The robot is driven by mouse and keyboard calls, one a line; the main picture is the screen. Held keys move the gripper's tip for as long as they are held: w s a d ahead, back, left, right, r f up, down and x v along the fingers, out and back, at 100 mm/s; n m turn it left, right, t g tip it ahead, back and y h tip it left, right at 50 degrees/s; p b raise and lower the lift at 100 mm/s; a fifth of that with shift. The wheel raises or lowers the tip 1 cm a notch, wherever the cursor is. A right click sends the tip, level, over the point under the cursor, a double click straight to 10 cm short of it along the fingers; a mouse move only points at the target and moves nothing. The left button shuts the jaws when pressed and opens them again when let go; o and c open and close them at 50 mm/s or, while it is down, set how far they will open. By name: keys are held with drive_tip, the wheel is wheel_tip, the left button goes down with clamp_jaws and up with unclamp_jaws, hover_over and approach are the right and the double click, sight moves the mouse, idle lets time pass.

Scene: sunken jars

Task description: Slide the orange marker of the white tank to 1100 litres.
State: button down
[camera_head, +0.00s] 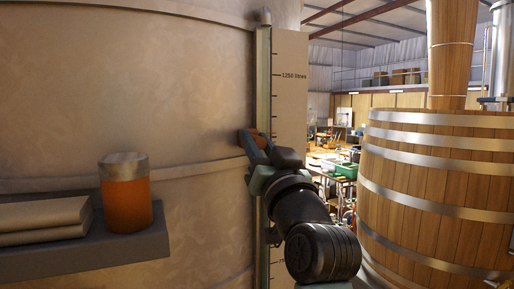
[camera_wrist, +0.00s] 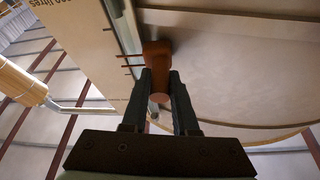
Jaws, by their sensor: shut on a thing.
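The white tank (camera_head: 120,75) fills the left of the head view. A vertical rail (camera_head: 263,90) runs up its right edge, beside a pale scale board (camera_head: 291,115) with tick marks and a "1250 litres" label. The orange marker (camera_head: 260,138) sits on the rail, several ticks below that label; its exact reading is partly hidden by my gripper. My gripper (camera_head: 252,147) is shut on the marker.
A grey shelf (camera_head: 110,251) juts out at lower left, holding an orange jar (camera_head: 126,200) with a grey lid and folded cloths (camera_head: 45,215). A wooden vat (camera_head: 440,190) stands at right. A cluttered workshop lies behind.

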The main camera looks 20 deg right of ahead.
drive_tip(key=c, duration=0.7)
unclamp_jaws()
drive_tip(key=shift+s+f, duration=0.1)
drive_tip(key=shift+s+f+b, duration=0.15)
drive_tip(key=shift+s+b, duration=0.05)
drive_tip(key=shift+b, duration=0.1)
drive_tip(key=b+v, duration=0.6)
drive_tip(key=v, duration=0.6)
drive_tip(key=shift+s, duration=0.2)
